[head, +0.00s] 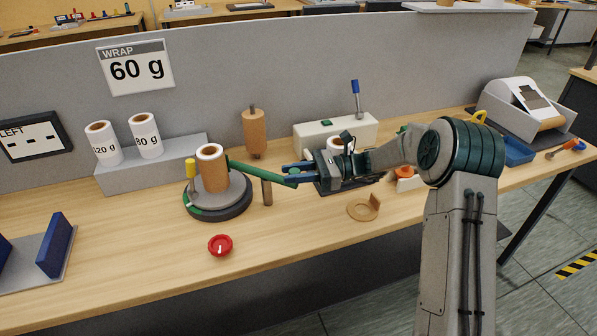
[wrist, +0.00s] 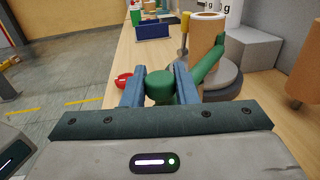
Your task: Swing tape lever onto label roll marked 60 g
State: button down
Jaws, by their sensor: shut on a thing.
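My gripper (head: 287,174) is shut on the end of the green tape lever (head: 255,172). The wrist view shows the lever's round green end (wrist: 160,87) between my two blue fingers. The lever runs left over a short brown post (head: 267,191) to the right side of a brown roll (head: 214,174) with a white top. Its far end is at or very near the roll; I cannot tell whether they touch. The roll stands upright on a round grey turntable (head: 240,195) and shows no readable mark. A wall sign (head: 135,68) reads "WRAP 60 g".
White rolls marked 120 g (head: 103,145) and 80 g (head: 145,136) stand on a grey block behind. A yellow-topped peg (head: 191,170) is left of the roll. A red knob (head: 220,245) lies in front. A white box (head: 315,136) stands behind my gripper. The front table is mostly clear.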

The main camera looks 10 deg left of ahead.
jog(key=c, duration=1.2)
grip_release()
jog(key=shift+o, duration=0.2)
jog(key=shift+w+d, duration=0.1)
jog(key=v, duration=1.3)
jog(key=shift+d+b, duration=0.3)
jog(key=shift+b, duration=0.15)
jog(key=shift+w, duration=0.1)
